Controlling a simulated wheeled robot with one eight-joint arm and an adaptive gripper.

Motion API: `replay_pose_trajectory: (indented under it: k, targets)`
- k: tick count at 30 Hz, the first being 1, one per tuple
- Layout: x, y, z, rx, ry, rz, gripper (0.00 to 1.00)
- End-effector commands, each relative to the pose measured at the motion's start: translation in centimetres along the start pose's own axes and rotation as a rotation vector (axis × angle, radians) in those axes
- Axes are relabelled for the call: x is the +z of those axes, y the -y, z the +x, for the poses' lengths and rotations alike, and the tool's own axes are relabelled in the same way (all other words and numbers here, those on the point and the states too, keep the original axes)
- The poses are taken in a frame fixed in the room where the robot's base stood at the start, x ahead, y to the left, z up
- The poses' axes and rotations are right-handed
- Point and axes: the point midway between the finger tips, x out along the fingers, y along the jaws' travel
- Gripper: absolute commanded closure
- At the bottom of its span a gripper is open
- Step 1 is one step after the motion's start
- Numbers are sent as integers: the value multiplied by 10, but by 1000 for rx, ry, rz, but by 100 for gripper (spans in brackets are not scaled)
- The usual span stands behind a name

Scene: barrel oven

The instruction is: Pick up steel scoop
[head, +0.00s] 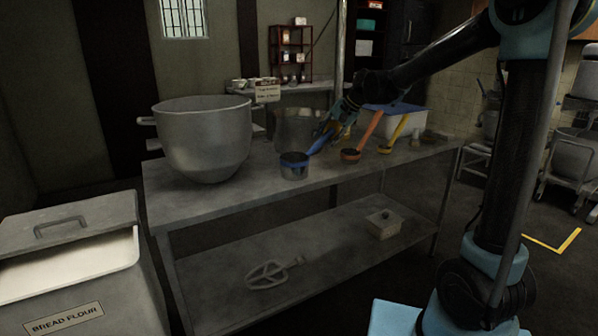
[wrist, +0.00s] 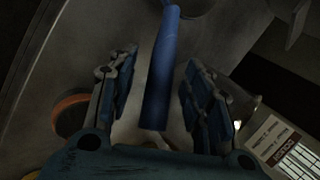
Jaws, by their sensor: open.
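The steel scoop (head: 294,170) is a small round metal cup with a blue handle, standing on the metal table near its front edge. Its handle slants up and right toward my gripper (head: 333,131). In the wrist view the blue handle (wrist: 161,85) runs lengthwise between the two fingers of my open gripper (wrist: 161,58). Gaps show on both sides of the handle, and no finger clearly touches it. Part of the cup shows at the top of the wrist view, cut off by the frame.
A large mixing bowl (head: 203,140) stands left of the scoop, and a metal pot (head: 298,127) behind it. An orange-handled ladle (head: 351,154) and a yellow-handled ladle (head: 386,149) lie close on the right. A white-and-blue bin (head: 397,122) stands behind them.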

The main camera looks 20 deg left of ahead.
Motion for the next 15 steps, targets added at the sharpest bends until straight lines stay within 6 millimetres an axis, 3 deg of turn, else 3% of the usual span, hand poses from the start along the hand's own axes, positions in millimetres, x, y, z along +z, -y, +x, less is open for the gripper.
replay_pose_trajectory:
  k: [4, 11, 12, 15]
  targets:
    - [0, 1, 19, 0, 1, -2, 54]
    - [0, 0, 22, 0, 0, -1, 54]
    - [0, 0, 22, 0, 0, -1, 56]
    - [0, 0, 22, 0, 0, -1, 79]
